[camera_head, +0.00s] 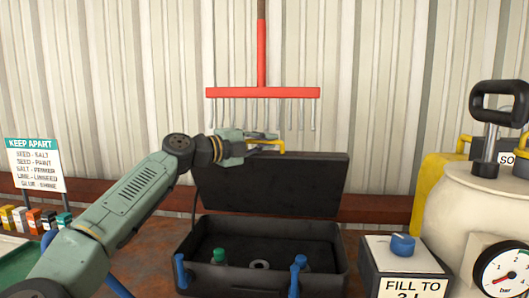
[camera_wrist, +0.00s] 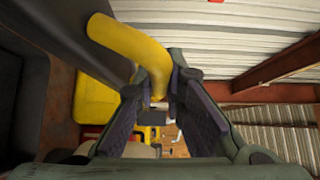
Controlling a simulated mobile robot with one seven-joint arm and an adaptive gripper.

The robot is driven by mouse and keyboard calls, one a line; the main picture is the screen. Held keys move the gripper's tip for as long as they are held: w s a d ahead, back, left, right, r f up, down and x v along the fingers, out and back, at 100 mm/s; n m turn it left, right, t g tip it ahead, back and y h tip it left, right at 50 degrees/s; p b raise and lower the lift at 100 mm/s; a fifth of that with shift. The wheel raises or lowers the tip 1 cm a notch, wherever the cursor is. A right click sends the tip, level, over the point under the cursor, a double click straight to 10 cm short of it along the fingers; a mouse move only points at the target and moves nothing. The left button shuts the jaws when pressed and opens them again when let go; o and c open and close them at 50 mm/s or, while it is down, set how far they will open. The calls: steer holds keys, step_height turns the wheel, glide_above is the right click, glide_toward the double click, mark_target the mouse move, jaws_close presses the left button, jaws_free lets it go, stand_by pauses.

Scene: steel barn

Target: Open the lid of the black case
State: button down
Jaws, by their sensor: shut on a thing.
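The black case (camera_head: 262,285) stands on a rusty brown surface, with its dark lid (camera_head: 270,185) raised nearly upright at the back. A yellow handle (camera_head: 282,146) sits at the lid's top edge. My gripper (camera_head: 268,138) is at that edge and shut on the handle. In the wrist view the handle (camera_wrist: 120,42) runs in between the two fingers of my gripper (camera_wrist: 159,88). Blue latches (camera_head: 181,270) hang on the case's front. Inside the case lie a green-capped item (camera_head: 219,255) and a pale ring (camera_head: 261,264).
A red rake (camera_head: 262,92) hangs on the corrugated wall behind the lid. At right stand a box with a blue knob (camera_head: 402,244) and a cream tank with a gauge (camera_head: 455,210). At left are a sign (camera_head: 35,165) and small coloured containers (camera_head: 34,220).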

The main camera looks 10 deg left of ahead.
steer(key=shift+w+r, duration=0.2)
steer(key=shift+w, duration=0.25)
steer(key=c, duration=1.7)
jaws_free()
steer(key=shift+o, duration=0.2)
steer(key=shift+a, duration=0.1)
steer(key=v, duration=1.2)
steer(key=shift+r, duration=0.15)
